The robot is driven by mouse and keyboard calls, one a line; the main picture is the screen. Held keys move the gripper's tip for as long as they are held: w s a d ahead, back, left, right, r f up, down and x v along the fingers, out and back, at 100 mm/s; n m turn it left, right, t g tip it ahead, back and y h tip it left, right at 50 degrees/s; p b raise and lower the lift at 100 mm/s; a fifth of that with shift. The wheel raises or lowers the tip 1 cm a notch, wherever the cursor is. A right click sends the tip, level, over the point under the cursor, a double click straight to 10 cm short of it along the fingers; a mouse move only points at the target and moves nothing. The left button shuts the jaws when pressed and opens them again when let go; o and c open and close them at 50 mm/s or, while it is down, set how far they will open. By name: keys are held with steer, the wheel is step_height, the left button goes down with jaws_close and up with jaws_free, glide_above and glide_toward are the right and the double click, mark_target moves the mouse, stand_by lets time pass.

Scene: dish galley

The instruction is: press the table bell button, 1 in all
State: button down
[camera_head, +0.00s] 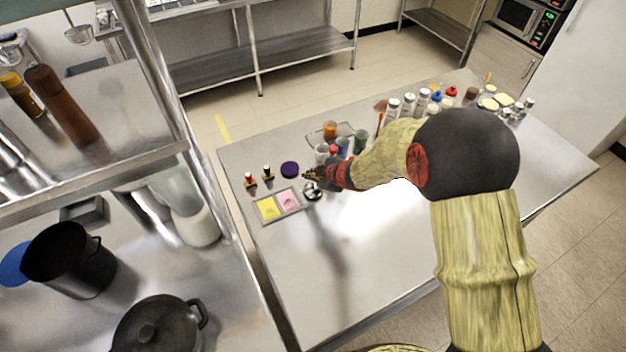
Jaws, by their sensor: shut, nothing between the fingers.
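The table bell (313,193) is a small shiny silver dome on the steel table (400,260), just right of a tray with a yellow and a pink pad. My gripper (311,176) is shut and empty, with its dark tip close above the bell. The gripper tip hides part of the bell's top, including its button. I cannot tell from this view whether the tip touches the button. My arm reaches in from the right.
The tray (259,218) lies left of the bell. A purple round lid (290,169) and two small stamps (268,172) stand behind it. Bottles and jars (361,140) crowd the back. The table's front middle is clear. A shelf unit (180,150) stands left.

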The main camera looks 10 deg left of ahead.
mark_target(312, 183)
step_height(312, 183, up, 5)
steer(key=p, duration=0.5)
stand_by(0.3)
stand_by(0.7)
